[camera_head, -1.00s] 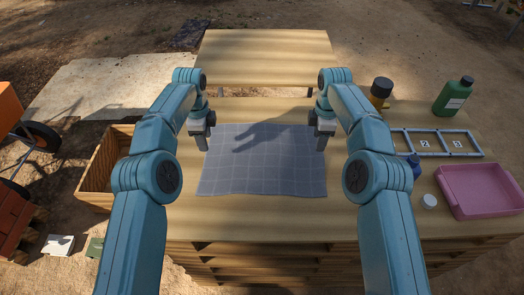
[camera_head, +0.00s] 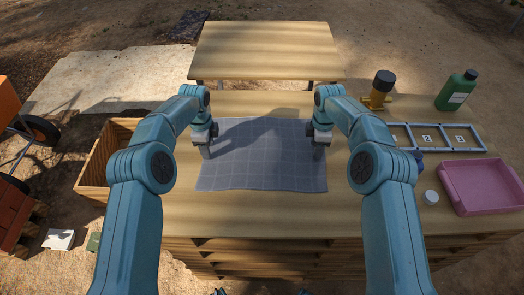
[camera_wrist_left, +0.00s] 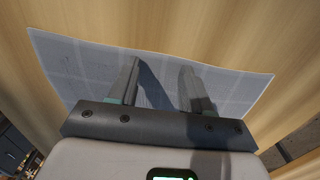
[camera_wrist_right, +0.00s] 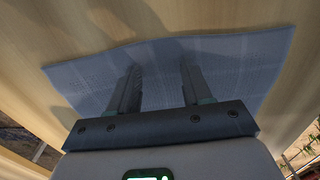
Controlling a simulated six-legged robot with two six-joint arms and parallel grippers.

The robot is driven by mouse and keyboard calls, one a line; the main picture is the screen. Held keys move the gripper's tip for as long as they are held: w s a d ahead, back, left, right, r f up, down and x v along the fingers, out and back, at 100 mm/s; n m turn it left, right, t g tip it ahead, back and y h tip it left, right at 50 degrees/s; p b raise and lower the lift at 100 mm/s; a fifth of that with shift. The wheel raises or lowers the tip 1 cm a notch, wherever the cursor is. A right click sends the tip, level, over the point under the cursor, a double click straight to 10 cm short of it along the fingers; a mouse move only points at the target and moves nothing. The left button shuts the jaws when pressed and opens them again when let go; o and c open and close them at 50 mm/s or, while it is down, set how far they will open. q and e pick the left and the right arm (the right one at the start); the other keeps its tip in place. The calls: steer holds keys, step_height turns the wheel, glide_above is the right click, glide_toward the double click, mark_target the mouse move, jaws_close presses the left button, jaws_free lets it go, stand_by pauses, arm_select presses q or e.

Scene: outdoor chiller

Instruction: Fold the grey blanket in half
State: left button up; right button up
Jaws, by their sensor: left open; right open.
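The grey blanket (camera_head: 262,165) lies spread flat on the wooden table, with a faint grid of lines and a slightly wavy near edge. My left gripper (camera_head: 207,152) is open and points down at the blanket's left side. My right gripper (camera_head: 318,152) is open and points down at its right side. The blanket also shows beneath the open fingers in the left wrist view (camera_wrist_left: 85,72) and in the right wrist view (camera_wrist_right: 235,62). Whether the fingertips touch the cloth I cannot tell. Nothing shows between either pair of fingers except the cloth below.
The right of the table (camera_head: 285,215) holds a pink tray (camera_head: 483,187), a numbered frame (camera_head: 452,150), a green bottle (camera_head: 456,91), a dark-capped yellow container (camera_head: 381,85) and a white lid (camera_head: 431,197). A wooden crate (camera_head: 92,165) stands left. Bare table lies in front of the blanket.

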arm_select(q)
steer(key=shift+f, duration=0.1)
arm_select(e)
steer(key=shift+f, duration=0.15)
arm_select(q)
steer(key=shift+f+b, duration=0.25)
steer(key=shift+b, duration=0.1)
arm_select(e)
steer(key=shift+f, duration=0.25)
arm_select(q)
steer(key=shift+r, duration=0.2)
steer(key=shift+c, duration=1.2)
arm_select(e)
steer(key=shift+r, duration=0.2)
steer(key=shift+c, duration=1.2)
arm_select(q)
jaws_close()
arm_select(e)
jaws_close()
arm_select(q)
steer(key=shift+f, duration=0.1)
arm_select(e)
steer(key=shift+f, duration=0.1)
arm_select(q)
steer(key=shift+p, duration=0.3)
